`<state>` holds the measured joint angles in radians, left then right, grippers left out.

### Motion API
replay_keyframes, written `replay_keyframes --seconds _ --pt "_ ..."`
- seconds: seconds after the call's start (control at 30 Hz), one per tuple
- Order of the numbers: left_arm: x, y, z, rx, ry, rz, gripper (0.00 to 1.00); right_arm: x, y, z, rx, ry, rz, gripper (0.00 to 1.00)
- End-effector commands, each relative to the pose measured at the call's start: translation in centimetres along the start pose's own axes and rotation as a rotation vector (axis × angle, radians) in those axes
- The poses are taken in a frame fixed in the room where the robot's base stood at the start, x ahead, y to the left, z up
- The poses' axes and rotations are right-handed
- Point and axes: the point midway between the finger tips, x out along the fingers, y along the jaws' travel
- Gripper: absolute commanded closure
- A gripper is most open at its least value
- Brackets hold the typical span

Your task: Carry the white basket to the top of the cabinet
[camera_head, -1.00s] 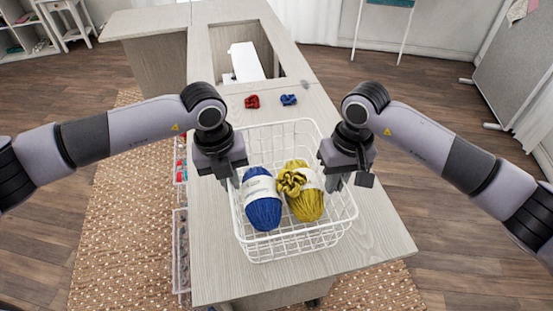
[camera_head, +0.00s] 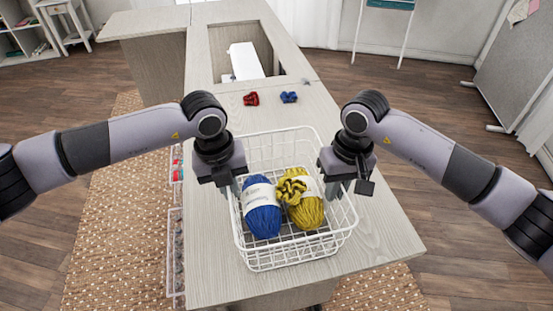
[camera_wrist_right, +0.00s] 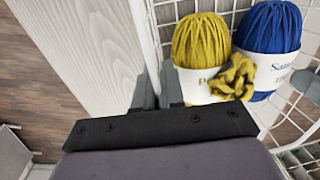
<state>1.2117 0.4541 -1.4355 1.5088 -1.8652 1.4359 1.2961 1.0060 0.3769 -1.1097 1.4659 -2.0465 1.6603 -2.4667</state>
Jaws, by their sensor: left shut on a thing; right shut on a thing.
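The white wire basket (camera_head: 290,256) is over the near part of the light wood cabinet top (camera_head: 375,245). It holds a blue yarn ball (camera_head: 262,218) and a yellow yarn ball (camera_head: 306,213), with a mustard knotted bundle (camera_head: 291,189) on the yellow one. My left gripper (camera_head: 234,190) is shut on the basket's left rim. My right gripper (camera_head: 334,186) is shut on its right rim; in the right wrist view its fingers (camera_wrist_right: 158,90) straddle the white rim. I cannot tell whether the basket's bottom touches the top.
A small red bundle (camera_head: 251,98) and a blue bundle (camera_head: 288,97) lie on the top beyond the basket. A white sewing machine (camera_head: 246,62) sits in the recess behind them. Bins (camera_head: 175,255) hang along the cabinet's left side. The top is clear at right.

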Motion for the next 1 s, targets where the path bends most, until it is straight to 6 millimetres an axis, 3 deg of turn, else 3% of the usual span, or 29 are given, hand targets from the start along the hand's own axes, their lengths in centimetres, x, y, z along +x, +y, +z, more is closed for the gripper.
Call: replay_keyframes --seconds 0.03,0.1,0.13,0.53,1.0 --pt "0.4 0.1 0.1 -0.002 -0.002 0.001 1.0 0.4 0.2 0.0 0.002 0.001 0.002 1.0" --pt "0.2 0.1 0.1 -0.002 -0.001 0.003 0.69 0.1 0.1 0.0 0.002 -0.001 0.003 0.69" --pt "0.2 0.1 0.1 -0.002 -0.001 0.002 0.66 0.1 0.1 0.0 0.002 -0.001 0.002 0.66" --pt "-0.8 0.0 0.1 -0.001 -0.002 -0.001 0.66 0.1 0.0 0.0 0.0 0.0 0.0 0.66" --pt "-9.9 0.1 0.1 -0.002 -0.003 0.0 0.66 0.1 0.0 0.0 0.0 0.0 0.0 0.66"
